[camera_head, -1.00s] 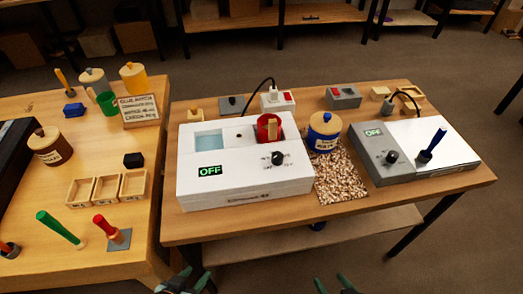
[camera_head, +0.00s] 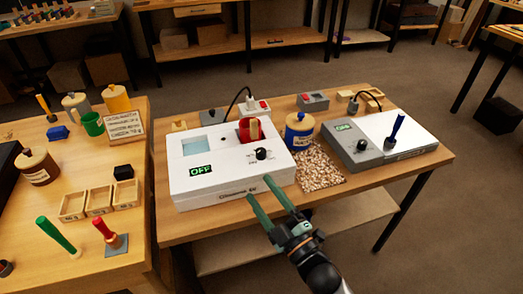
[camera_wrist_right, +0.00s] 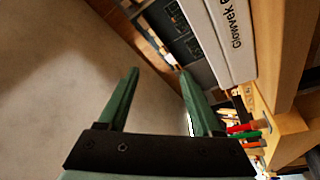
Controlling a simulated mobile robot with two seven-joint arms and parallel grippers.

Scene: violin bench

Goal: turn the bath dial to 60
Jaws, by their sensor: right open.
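The bath is a white box (camera_head: 222,195) on the right bench, with a pale blue water window (camera_head: 195,145) and a green display reading OFF (camera_head: 201,170). Its black dial (camera_head: 262,154) sits on the top near the right front; the scale marks are too small to read. My right gripper (camera_head: 259,188) is open and empty at the bath's front edge, below the dial in the picture and apart from it. In the right wrist view the open fingers (camera_wrist_right: 159,73) show beside the bath's labelled front (camera_wrist_right: 235,40); the dial is not visible there. My left gripper is out of view.
A red item (camera_head: 249,130) sits on the bath. To its right are a blue jar (camera_head: 299,128), a speckled mat (camera_head: 318,170) and a grey-and-white device (camera_head: 362,153) with its own dial and OFF display. The left bench (camera_head: 70,257) carries jars, trays and handled tools.

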